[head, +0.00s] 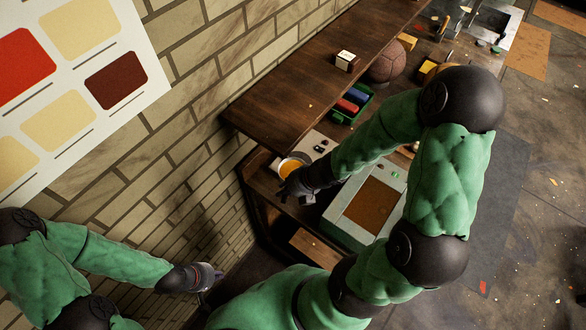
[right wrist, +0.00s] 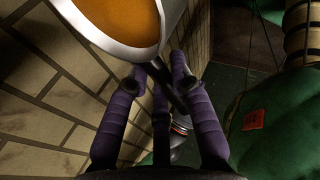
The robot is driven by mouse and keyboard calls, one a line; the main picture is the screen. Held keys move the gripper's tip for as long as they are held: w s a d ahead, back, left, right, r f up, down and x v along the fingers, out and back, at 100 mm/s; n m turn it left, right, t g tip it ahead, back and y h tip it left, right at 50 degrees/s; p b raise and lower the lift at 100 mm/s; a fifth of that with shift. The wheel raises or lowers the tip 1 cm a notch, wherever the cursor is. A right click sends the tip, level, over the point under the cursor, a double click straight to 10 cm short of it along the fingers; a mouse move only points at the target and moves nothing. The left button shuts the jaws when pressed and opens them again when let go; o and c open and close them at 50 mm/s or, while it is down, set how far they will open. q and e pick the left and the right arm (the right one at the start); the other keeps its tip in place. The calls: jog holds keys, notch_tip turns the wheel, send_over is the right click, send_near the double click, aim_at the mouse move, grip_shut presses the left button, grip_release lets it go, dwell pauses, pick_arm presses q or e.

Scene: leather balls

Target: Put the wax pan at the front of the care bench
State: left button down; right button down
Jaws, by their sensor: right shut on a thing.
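The wax pan (head: 291,168) is a pale metal pan with orange wax in it. In the head view it is over the left end of the care bench (head: 258,183), beside a pale unit with dark knobs. My right gripper (head: 287,190) is shut on its handle. In the right wrist view the pan (right wrist: 125,18) fills the top, and its dark handle (right wrist: 172,92) runs down between my purple fingers (right wrist: 155,82). Whether the pan touches anything beneath is unclear. My left gripper (head: 208,276) is low at the brick wall, apart from the bench; its fingers are too small to read.
A green tray (head: 352,104) holds red and blue items. A pale case with a brown panel (head: 370,205) stands right of my right gripper.

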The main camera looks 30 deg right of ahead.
jog(key=w+d+f, duration=0.1)
jog(key=w, duration=0.1)
jog(key=w+d+f+p, duration=0.1)
jog(key=w+d+f, duration=0.1)
jog(key=w+d, duration=0.1)
jog(key=shift+w+d, duration=0.1)
jog(key=shift+w, duration=0.2)
jog(key=w+d+f, duration=0.1)
jog(key=f, duration=0.1)
jog(key=w+d+f, duration=0.2)
jog(key=w+f, duration=0.1)
jog(key=shift+f, duration=0.35)
jog(key=shift+w+d+f, duration=0.1)
jog(key=shift+w+f, duration=0.05)
jog(key=shift+f, duration=0.65)
jog(key=shift+w+d+f, duration=0.1)
jog(key=shift+f, duration=0.7)
jog(key=shift+f+b, duration=0.15)
jog(key=shift+b, duration=0.15)
jog(key=c, duration=1.1)
grip_release()
jog(key=shift+f, duration=0.1)
